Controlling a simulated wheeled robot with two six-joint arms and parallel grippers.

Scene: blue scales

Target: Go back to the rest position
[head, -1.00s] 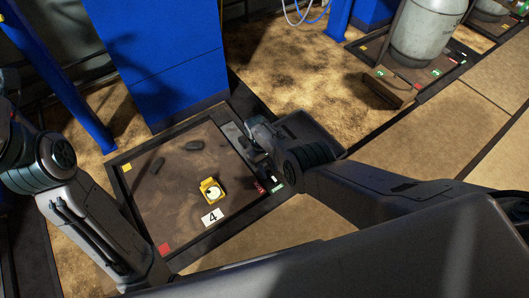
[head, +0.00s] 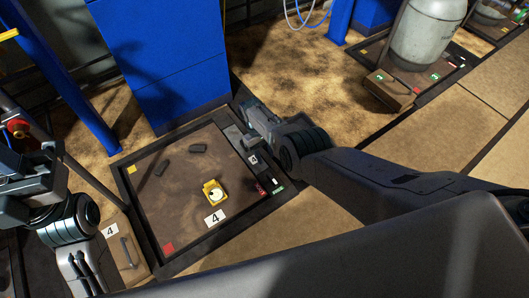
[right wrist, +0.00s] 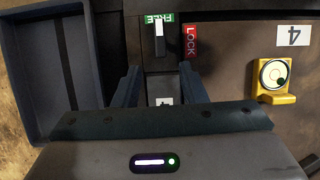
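My right gripper (head: 246,118) shows in the head view over the back right edge of a brown floor scale (head: 160,215). In the right wrist view its two fingers (right wrist: 158,85) are apart, with nothing between their tips. They lie on either side of a dark slot below a white lever (right wrist: 159,40). The lever points at the green FREE label (right wrist: 160,17), with the red LOCK label (right wrist: 191,42) beside it. My left arm (head: 70,220) is folded at the left edge of the head view; I cannot make out its fingers.
A yellow dial block (head: 213,192) and a number 4 plate (head: 215,218) are on the scale. A box with a handle (head: 122,255) stands at its left. A blue cabinet (head: 165,60) stands behind. A grey cylinder (head: 425,40) stands at upper right. Bare floor lies between.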

